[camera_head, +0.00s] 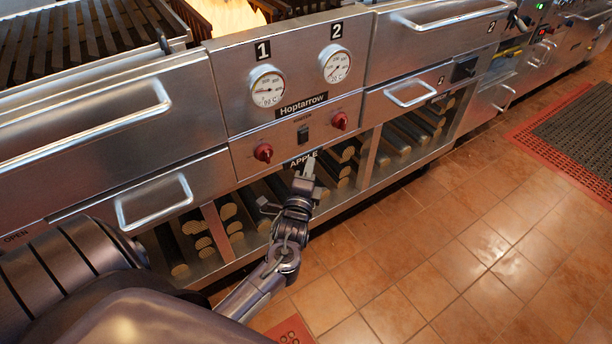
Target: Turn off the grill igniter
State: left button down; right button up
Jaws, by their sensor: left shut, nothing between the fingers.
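The grill's steel front panel (240,148) carries a small dark rocker switch (303,133) between two red knobs, the left one (263,153) and the right one (340,121). The switch looks like the igniter, but its small label and its on or off position are too small to read. My left gripper (309,164) is shut and empty. In the picture it is just below the switch, over the panel's lower edge beside the "APPLE" lettering. I cannot tell whether it touches the panel. Flames (230,15) show in the grill above. My right gripper is not in view.
Two round gauges, gauge 1 (267,87) and gauge 2 (335,64), sit above the knobs. Drawers with protruding handles (155,203) flank the panel. An open shelf of logs (230,222) lies below. The tiled floor (420,260) at right is clear up to a mat (580,130).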

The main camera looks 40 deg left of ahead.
aim_at(308, 134)
pick_arm(q)
jog(key=w+a, duration=0.1)
jog(key=w, duration=0.1)
jog(key=w+a, duration=0.4)
jog(key=shift+a+r, duration=0.2)
jog(key=shift+r, duration=0.2)
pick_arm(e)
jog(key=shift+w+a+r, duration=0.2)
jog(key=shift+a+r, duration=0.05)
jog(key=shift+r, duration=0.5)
